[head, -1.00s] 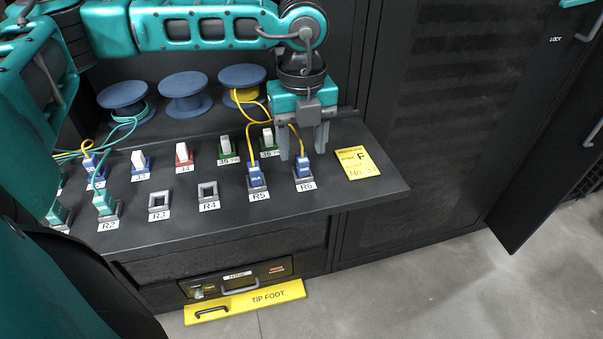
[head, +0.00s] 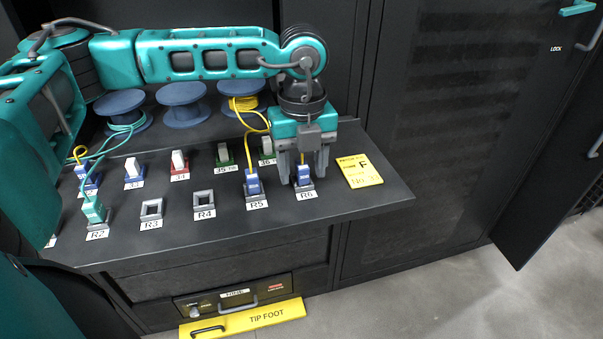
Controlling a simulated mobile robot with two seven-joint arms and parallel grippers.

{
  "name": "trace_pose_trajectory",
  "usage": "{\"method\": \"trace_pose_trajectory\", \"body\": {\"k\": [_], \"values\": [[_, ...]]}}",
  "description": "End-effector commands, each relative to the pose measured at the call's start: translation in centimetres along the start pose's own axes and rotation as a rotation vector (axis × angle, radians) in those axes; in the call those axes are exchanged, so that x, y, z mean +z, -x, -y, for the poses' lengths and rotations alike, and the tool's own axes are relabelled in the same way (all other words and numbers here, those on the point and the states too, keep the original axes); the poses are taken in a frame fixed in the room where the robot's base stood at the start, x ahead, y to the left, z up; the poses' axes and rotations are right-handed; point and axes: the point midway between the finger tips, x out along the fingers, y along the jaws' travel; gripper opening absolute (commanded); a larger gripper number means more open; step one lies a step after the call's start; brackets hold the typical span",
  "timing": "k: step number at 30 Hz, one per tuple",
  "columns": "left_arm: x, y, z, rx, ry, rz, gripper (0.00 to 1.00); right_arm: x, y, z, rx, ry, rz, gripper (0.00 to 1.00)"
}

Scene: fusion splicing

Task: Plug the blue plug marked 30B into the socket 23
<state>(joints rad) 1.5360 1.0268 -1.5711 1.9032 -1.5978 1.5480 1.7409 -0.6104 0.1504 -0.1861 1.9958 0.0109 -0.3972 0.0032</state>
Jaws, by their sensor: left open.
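My left gripper (head: 303,174) is open, pointing down over the R6 socket, with its fingers on either side of a blue plug (head: 304,178) seated there. Another blue plug (head: 252,186) with a yellow cable sits in the R5 socket. At the back left are a blue plug (head: 88,176) and a blue-based white plug (head: 133,170). The marks on the plugs are too small to read, so I cannot tell which is 30B. No label reading 23 is legible. Sockets R3 (head: 151,209) and R4 (head: 204,202) are empty. My right gripper is not in view.
A teal plug (head: 94,209) sits in R2. Blue spools (head: 185,108) stand behind. A yellow card (head: 360,172) lies at the shelf's (head: 340,205) right end. A yellow TIP FOOT plate (head: 262,315) is below.

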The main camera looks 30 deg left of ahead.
Motion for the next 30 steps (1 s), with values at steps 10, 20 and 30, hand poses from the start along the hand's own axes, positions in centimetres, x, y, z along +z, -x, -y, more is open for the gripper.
{"method": "trace_pose_trajectory", "body": {"k": [10,20,30], "values": [[0.00,-0.04,-0.03,0.001,0.000,0.000,0.55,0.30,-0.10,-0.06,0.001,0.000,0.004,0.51],[-0.01,-0.11,0.00,-0.001,0.000,-0.001,0.55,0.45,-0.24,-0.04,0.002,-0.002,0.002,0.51],[0.00,-0.03,0.00,0.000,0.000,0.000,0.41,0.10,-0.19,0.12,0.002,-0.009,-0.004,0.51]]}}
